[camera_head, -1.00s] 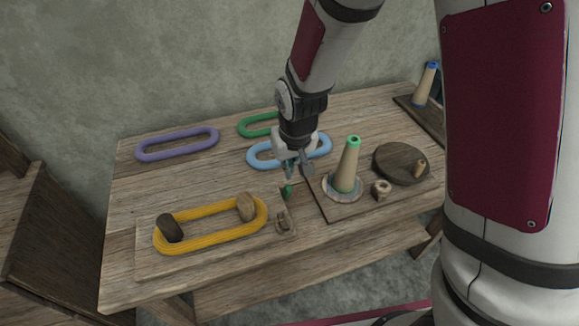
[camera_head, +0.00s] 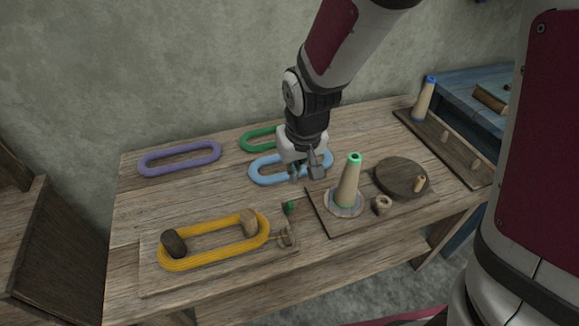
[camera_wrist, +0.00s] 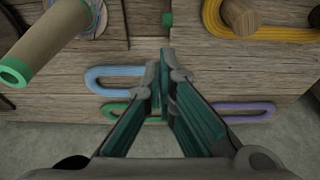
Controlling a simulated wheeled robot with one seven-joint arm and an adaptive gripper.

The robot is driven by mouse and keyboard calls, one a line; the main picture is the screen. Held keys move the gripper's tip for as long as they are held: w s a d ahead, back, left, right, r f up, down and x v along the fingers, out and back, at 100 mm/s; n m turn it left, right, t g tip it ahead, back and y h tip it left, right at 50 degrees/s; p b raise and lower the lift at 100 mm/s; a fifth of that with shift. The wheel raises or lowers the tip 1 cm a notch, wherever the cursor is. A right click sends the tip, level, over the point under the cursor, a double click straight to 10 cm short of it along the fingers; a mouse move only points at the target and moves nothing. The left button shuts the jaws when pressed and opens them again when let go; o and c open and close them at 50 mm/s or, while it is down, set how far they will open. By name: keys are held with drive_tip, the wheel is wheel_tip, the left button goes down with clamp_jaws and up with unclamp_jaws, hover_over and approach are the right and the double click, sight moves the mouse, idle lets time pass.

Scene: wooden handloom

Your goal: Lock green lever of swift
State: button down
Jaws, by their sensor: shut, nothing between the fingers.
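The swift (camera_head: 148,268) is a wooden board with a dark peg and a lighter peg inside a yellow skein (camera_head: 205,259), at the front left of the table. Its small green lever (camera_head: 289,207) is near the board's right end. The lever's green tip also shows at the top of the wrist view (camera_wrist: 167,19). My gripper (camera_head: 307,176) is above the table, behind and slightly right of the lever and apart from it. In the wrist view my gripper's fingers (camera_wrist: 164,54) come together, empty. Whether the lever is locked cannot be told.
A cone with a green top (camera_head: 348,185) stands right of the lever on a board with a round dark disc (camera_head: 401,177). Blue (camera_head: 262,180), green (camera_head: 258,133) and purple (camera_head: 180,158) skeins lie behind. A blue-topped cone (camera_head: 424,98) stands at back right.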

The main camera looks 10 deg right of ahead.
drive_tip(key=shift+s+d+r, duration=0.25)
drive_tip(key=shift+s+r, duration=0.7)
drive_tip(key=shift+s, duration=0.2)
